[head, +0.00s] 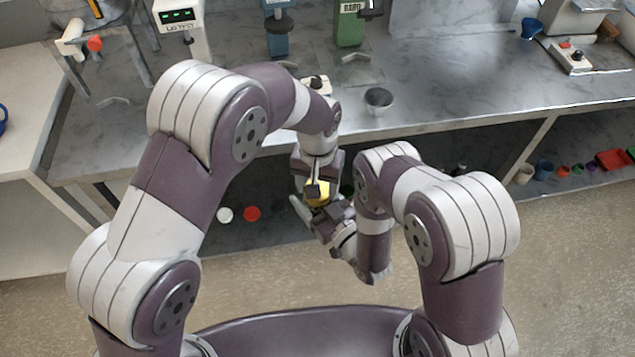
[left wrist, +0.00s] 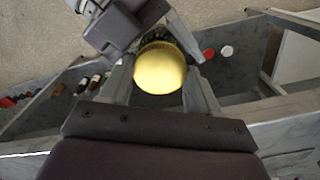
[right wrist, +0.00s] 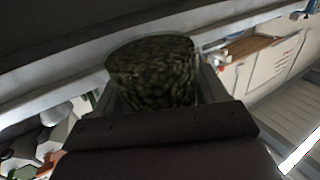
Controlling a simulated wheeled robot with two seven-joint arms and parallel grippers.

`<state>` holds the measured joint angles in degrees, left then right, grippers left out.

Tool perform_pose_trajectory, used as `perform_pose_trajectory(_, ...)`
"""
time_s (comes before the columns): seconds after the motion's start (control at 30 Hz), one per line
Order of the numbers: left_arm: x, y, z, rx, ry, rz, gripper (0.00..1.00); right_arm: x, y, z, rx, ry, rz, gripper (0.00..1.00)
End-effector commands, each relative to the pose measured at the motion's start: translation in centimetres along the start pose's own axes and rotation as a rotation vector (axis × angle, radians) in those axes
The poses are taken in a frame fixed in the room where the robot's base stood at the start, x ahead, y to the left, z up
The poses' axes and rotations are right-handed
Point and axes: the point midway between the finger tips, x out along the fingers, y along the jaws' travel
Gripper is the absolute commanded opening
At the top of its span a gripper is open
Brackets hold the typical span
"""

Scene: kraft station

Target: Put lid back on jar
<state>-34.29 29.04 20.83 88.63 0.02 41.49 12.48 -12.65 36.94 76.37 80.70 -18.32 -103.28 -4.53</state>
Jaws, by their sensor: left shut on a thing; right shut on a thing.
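A yellow lid (left wrist: 160,68) sits between the fingers of my left gripper (left wrist: 160,80), which is shut on it. The lid also shows as a small yellow patch in the head view (head: 319,193). A clear jar with dark green contents (right wrist: 153,72) is held between the fingers of my right gripper (right wrist: 155,90), which is shut on it. In the head view my left gripper (head: 316,180) is directly above my right gripper (head: 330,222), in front of the table edge. In the left wrist view the lid covers most of the jar, and I cannot tell whether they touch.
A grey worktable (head: 450,85) stands behind the grippers, with a small grey cup (head: 378,101) near its front edge. Blue and green machines (head: 349,25) stand at the back. Several coloured items lie on the lower shelf, including a red one (head: 251,213).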

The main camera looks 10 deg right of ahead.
Motion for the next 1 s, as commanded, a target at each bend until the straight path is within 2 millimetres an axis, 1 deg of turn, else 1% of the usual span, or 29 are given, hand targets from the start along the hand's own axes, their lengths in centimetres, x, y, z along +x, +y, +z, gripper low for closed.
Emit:
perform_pose_trajectory(0.1,-0.1,0.0,-0.1,0.062,0.003,0.001,0.25,0.0,-0.1,0.0,0.0,0.001,-0.002,0.0)
perform_pose_trajectory(0.33,-0.1,0.0,-0.1,0.062,0.004,0.001,0.25,0.0,-0.1,0.0,0.0,0.001,-0.002,0.0)
perform_pose_trajectory(0.37,-0.1,0.0,-0.1,0.062,0.004,0.001,0.71,0.0,-0.1,0.0,0.0,0.001,-0.002,0.0)
perform_pose_trajectory(0.4,-0.1,0.0,-0.1,0.061,0.003,0.001,0.84,0.0,-0.1,0.0,0.0,0.001,-0.002,0.0)
perform_pose_trajectory(0.43,-0.1,0.0,-0.1,0.061,0.003,0.001,0.87,0.0,-0.1,0.0,0.0,0.001,-0.002,0.0)
perform_pose_trajectory(0.77,-0.1,0.1,0.0,0.06,0.001,0.002,0.87,0.1,0.0,-0.1,-0.001,0.002,-0.003,0.0)
perform_pose_trajectory(0.87,-1.1,0.2,0.0,0.06,0.002,0.003,0.87,0.1,0.0,-0.1,-0.001,0.001,-0.002,0.0)
perform_pose_trajectory(1.0,-3.2,0.1,0.0,0.061,0.003,0.002,0.87,0.1,0.0,0.0,-0.001,0.001,-0.002,0.0)
